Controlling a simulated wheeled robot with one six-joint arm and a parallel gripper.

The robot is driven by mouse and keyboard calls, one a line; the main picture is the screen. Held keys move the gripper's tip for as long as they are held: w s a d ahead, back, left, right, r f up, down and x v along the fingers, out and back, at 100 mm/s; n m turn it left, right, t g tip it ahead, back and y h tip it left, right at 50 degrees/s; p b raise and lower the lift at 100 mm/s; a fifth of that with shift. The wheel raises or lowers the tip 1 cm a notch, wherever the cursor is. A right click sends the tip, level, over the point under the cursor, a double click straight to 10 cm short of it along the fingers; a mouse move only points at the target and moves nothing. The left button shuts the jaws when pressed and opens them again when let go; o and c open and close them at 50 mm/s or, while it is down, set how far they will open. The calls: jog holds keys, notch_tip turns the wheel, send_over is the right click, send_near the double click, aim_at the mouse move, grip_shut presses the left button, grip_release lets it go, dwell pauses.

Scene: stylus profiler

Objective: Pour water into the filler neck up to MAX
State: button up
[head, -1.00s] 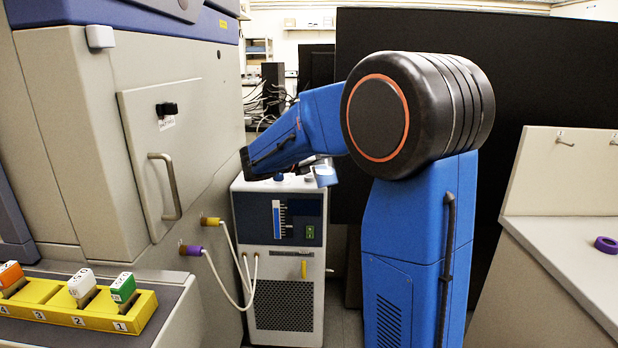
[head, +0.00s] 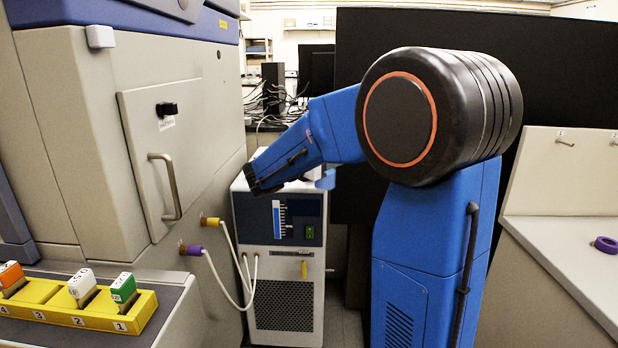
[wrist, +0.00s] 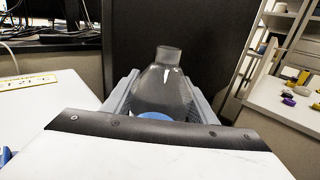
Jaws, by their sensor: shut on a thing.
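My gripper (wrist: 162,95) is shut on a clear bottle (wrist: 165,78), with a grey finger on each side of it. The bottle's narrow neck points up in the wrist view, and a blue patch shows low on it. In the head view my arm hides most of the gripper and bottle, over or near the back right of the white chiller (head: 312,272). The chiller's front has a level gauge (head: 277,220) with a blue column and a white scale. The MAX mark is too small to read. The filler neck is not visible.
The large beige machine (head: 95,130) stands close on the left, with white hoses (head: 228,280) running to the chiller. A yellow numbered rack (head: 75,315) is at front left. A counter with a purple ring (head: 606,244) is at right. A black panel (head: 570,85) stands behind my arm.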

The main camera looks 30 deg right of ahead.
jog(key=shift+r, duration=0.1)
jog(key=shift+r, duration=2.4)
